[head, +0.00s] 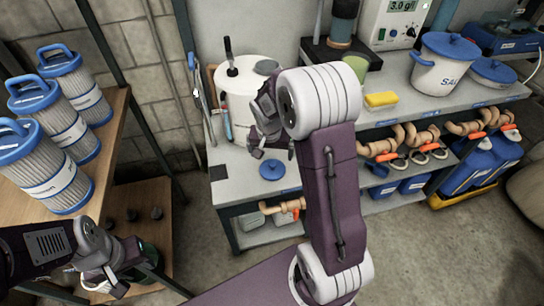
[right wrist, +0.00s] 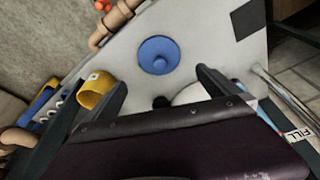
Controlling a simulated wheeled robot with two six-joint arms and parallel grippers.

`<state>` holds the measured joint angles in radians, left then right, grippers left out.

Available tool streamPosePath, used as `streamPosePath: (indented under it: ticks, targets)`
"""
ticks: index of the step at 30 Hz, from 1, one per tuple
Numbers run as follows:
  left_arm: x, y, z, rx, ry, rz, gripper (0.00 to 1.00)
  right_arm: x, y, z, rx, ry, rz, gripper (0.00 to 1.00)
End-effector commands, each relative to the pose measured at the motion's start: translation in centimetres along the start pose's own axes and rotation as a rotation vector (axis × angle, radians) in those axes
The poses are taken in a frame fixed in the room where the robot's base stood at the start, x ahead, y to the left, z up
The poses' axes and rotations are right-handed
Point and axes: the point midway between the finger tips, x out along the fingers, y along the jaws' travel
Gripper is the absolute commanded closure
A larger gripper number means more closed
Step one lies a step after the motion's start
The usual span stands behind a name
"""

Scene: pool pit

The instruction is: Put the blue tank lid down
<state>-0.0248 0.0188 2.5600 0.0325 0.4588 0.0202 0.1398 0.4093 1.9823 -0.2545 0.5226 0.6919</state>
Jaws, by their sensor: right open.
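A round blue lid (head: 272,169) with a knob lies flat on the grey bench, towards its front left. I take it to be the tank lid; it also shows in the right wrist view (right wrist: 159,55). My right gripper (head: 272,148) is open and empty above the bench, near the lid and apart from it. In the right wrist view its two fingers (right wrist: 160,82) are spread, with the lid beyond their tips. A white tank (head: 240,105) stands behind, partly hidden by my right arm. My left gripper (head: 97,284) is low at the left; its jaws are unclear.
Several filter cartridges (head: 52,165) stand on a wooden shelf at left. Bare bench surrounds the blue lid. A pipe (head: 284,207) runs below the bench top.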

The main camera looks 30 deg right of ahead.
Motion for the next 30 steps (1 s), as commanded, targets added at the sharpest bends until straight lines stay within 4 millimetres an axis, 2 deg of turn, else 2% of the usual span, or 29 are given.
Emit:
streamPosePath:
  ticks: [1, 3, 8, 10, 11, 16, 18, 20, 23, 30]
  targets:
    - [-0.5, 0.0, -0.1, 0.0, 0.0, 0.0, 0.64, -1.1, 0.0, -0.1, -0.001, 0.002, -0.001, 0.0]
    - [-0.7, 0.0, -0.1, 0.0, 0.0, 0.0, 0.64, -1.8, 0.0, -0.1, 0.0, 0.0, 0.0, 0.0]
    - [-0.7, 0.0, -0.1, 0.0, 0.0, 0.0, 0.64, -2.3, 0.0, 0.0, 0.0, -0.001, 0.0, 0.0]
    - [-0.7, 0.0, -0.1, 0.0, 0.0, 0.0, 0.64, -2.5, -0.1, 0.9, -0.025, -0.011, -0.005, 0.0]
    - [-0.7, 0.0, -0.1, 0.0, 0.0, 0.0, 0.64, -2.7, -0.1, 2.0, -0.061, -0.023, -0.012, 0.0]
    - [-0.7, 0.0, -0.1, 0.0, 0.0, 0.0, 0.64, -4.5, 0.5, 12.4, -0.397, -0.122, -0.087, 0.0]
    - [-0.7, 0.0, -0.1, 0.0, 0.0, 0.0, 0.64, -5.0, 1.2, 15.6, -0.503, -0.148, -0.112, 0.0]
    - [-0.7, 0.0, -0.1, 0.0, 0.0, 0.0, 0.64, -5.2, 1.6, 17.3, -0.56, -0.161, -0.126, 0.0]
    - [-0.7, 0.0, -0.1, 0.0, 0.0, 0.0, 0.64, -5.2, 1.9, 18.2, -0.593, -0.169, -0.133, 0.0]
    - [-1.1, 0.0, -0.1, 0.0, 0.0, 0.0, 0.64, -5.7, 1.9, 18.0, -0.591, -0.169, -0.132, 0.0]
